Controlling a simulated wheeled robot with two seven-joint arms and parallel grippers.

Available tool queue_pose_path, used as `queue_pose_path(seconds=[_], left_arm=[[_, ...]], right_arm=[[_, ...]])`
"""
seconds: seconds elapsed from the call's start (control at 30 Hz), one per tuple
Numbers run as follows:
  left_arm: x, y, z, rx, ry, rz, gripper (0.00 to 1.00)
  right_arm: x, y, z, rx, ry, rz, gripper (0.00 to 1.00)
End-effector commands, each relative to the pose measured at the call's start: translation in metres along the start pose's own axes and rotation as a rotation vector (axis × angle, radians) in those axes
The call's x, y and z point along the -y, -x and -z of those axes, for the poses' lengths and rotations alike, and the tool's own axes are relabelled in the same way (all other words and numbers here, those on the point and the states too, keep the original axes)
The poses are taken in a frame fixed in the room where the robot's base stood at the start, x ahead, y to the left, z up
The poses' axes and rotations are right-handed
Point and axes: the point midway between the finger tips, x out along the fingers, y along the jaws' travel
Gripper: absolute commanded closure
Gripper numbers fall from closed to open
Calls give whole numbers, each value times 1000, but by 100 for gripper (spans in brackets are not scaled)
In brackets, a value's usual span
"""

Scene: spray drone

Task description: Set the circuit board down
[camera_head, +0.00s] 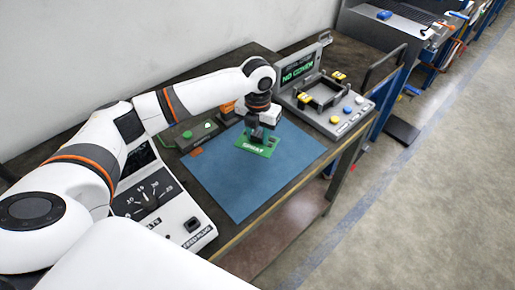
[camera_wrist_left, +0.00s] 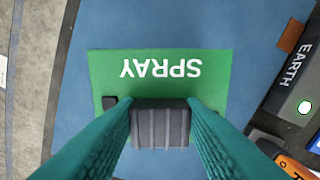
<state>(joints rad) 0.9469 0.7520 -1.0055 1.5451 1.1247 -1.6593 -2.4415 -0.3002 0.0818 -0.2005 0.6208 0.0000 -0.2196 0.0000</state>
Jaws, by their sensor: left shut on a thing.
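The circuit board (camera_head: 262,148) is a flat green plate marked SPRAY. It is at the far part of the blue mat (camera_head: 245,195) in the head view. It also shows in the left wrist view (camera_wrist_left: 160,65), with the word upside down. My left gripper (camera_head: 262,132) is above the board, with its fingers (camera_wrist_left: 160,125) shut on a dark ribbed block on the board. Whether the board touches the mat is hard to tell. My right gripper is not in view.
A test fixture with a NO COVER screen (camera_head: 298,68) and yellow clamps stands right of the mat. A grey EARTH box (camera_head: 190,134) is at the left. A white dial unit (camera_head: 160,205) is nearer me. The mat's near part is clear.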

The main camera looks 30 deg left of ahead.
Motion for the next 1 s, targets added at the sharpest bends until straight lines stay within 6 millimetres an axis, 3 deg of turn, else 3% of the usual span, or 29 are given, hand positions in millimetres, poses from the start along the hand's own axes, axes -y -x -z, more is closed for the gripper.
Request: queue_pose_path(seconds=[0.5, 0.87, 0.9, 1.0], left_arm=[[-1, -59, -1, 1, 1, 0, 88], [0, -64, 0, -1, 1, 0, 88], [0, -64, 0, -1, 1, 0, 59], [0, -63, 0, -1, 1, 0, 43]], right_arm=[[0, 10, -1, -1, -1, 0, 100], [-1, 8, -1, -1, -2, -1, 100], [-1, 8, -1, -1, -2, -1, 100], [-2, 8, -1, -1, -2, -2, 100]])
